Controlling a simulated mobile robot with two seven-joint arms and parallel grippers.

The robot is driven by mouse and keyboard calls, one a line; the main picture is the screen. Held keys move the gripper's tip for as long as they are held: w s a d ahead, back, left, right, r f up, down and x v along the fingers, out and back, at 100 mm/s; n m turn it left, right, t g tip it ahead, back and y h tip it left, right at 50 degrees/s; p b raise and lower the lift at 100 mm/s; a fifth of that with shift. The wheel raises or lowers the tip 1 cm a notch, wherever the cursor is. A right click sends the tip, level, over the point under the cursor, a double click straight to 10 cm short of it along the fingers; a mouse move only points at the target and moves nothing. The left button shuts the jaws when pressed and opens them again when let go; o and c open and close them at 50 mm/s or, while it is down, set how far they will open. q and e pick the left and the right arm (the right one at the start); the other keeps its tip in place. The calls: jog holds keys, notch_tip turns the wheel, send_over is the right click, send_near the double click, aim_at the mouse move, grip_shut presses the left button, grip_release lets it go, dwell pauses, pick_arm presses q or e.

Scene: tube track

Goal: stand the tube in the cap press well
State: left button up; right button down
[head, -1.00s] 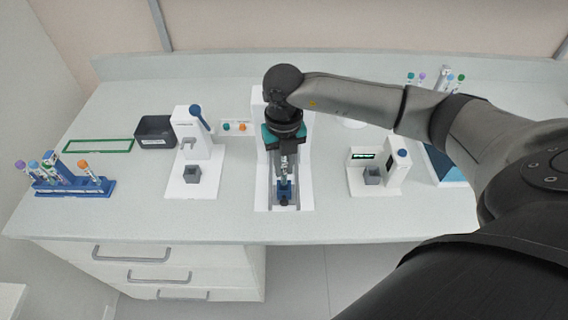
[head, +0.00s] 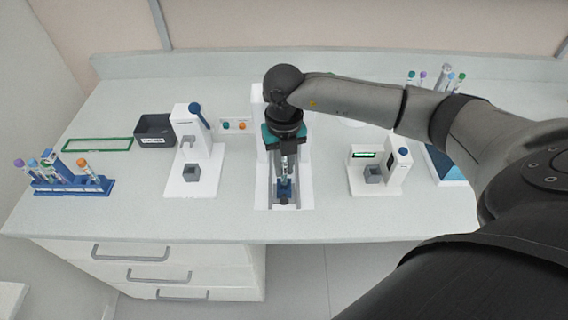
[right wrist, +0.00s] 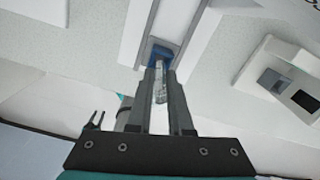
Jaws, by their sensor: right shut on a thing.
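A clear tube (right wrist: 160,88) stands between the fingers of my right gripper (right wrist: 163,72), which is shut on it. The tube's lower end is at the blue carrier (right wrist: 160,54) on the middle track; I cannot tell how deep it sits. In the head view my right gripper (head: 285,168) points down over the same blue carrier (head: 285,188). The cap press (head: 188,140) is the white stand with a blue lever, left of the track. Its grey well (head: 191,173) looks empty.
A blue rack (head: 75,187) with several capped tubes stands at the left. A white device (head: 397,160) with a small display and a grey well is right of the track. The bench front is clear.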

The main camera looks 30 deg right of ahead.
jog(key=shift+f, duration=0.15)
jog(key=shift+f+b, duration=0.5)
jog(key=shift+f, duration=0.1)
jog(key=shift+f+b, duration=0.3)
jog(key=shift+b, duration=0.05)
jog(key=c, duration=0.8)
grip_release()
jog(key=shift+o, duration=0.2)
notch_tip(320, 180, up, 15)
jog(key=shift+r, duration=0.15)
dwell(0.4)
